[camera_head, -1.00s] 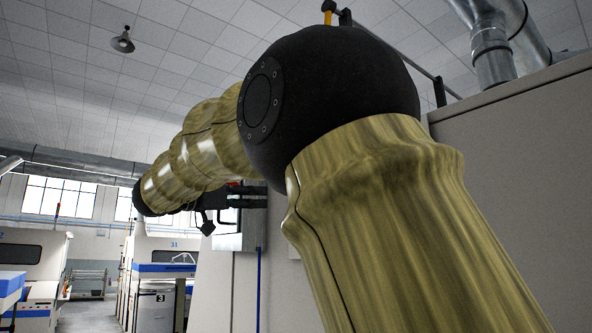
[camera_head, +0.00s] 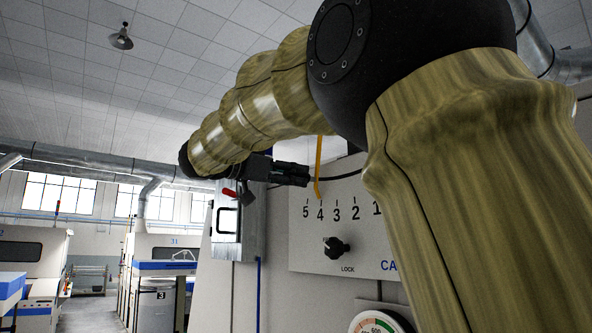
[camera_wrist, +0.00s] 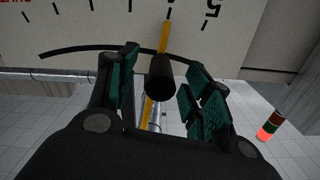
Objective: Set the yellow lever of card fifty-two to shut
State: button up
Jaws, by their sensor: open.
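The yellow lever (camera_head: 319,165) is on the white card panel in the head view, its pointer end at the 4 mark of the scale (camera_head: 338,213). In the wrist view the yellow lever (camera_wrist: 163,38) also shows, with its dark round knob (camera_wrist: 160,78) between my fingers. My gripper (camera_head: 300,175) is open, its fingers on either side of the knob; I cannot tell whether they touch it. In the wrist view my gripper (camera_wrist: 164,83) has green pads. Red lettering (camera_wrist: 13,3) is cut off at the scale's far end. My arm hides the scale beyond 1.
A black LOCK knob (camera_head: 337,247) and a gauge (camera_head: 377,321) sit below the scale. A curved dark slot (camera_wrist: 85,48) runs across the panel. The aisle (camera_head: 90,312) at left is clear.

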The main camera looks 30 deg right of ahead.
jog(key=shift+w+d, duration=0.1)
jog(key=shift+d, duration=0.85)
grip_shut()
